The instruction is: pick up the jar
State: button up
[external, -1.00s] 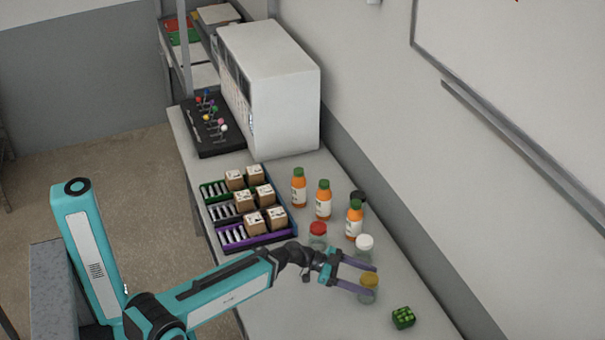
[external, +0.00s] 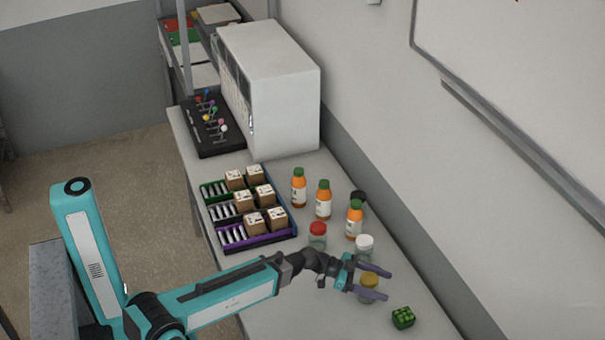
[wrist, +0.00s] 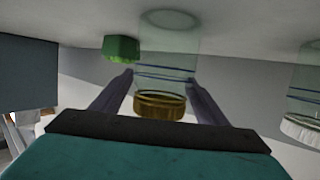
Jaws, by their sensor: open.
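A clear jar with a gold lid (external: 369,279) stands on the table at the right. My gripper (external: 386,284) is open, with one purple finger on each side of this jar. In the wrist view, whose picture looks upside down, the gold-lidded jar (wrist: 165,62) sits between the two fingers (wrist: 160,85). I cannot tell whether either finger touches it. A jar with a white lid (external: 364,245) stands just behind, and it also shows at the right edge of the wrist view (wrist: 303,90). A jar with a red lid (external: 318,235) stands further left.
A green cube (external: 403,318) lies near the gold-lidded jar. A rack with small boxes (external: 262,240) is at the left. The wall (external: 430,190) runs along the table's back.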

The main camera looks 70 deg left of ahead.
jog(key=c, duration=1.3)
jog(key=shift+o, duration=0.2)
jog(key=shift+r, duration=0.2)
notch_tip(320, 180, up, 10)
jog(key=b, duration=0.3)
jog(key=shift+f, duration=0.2)
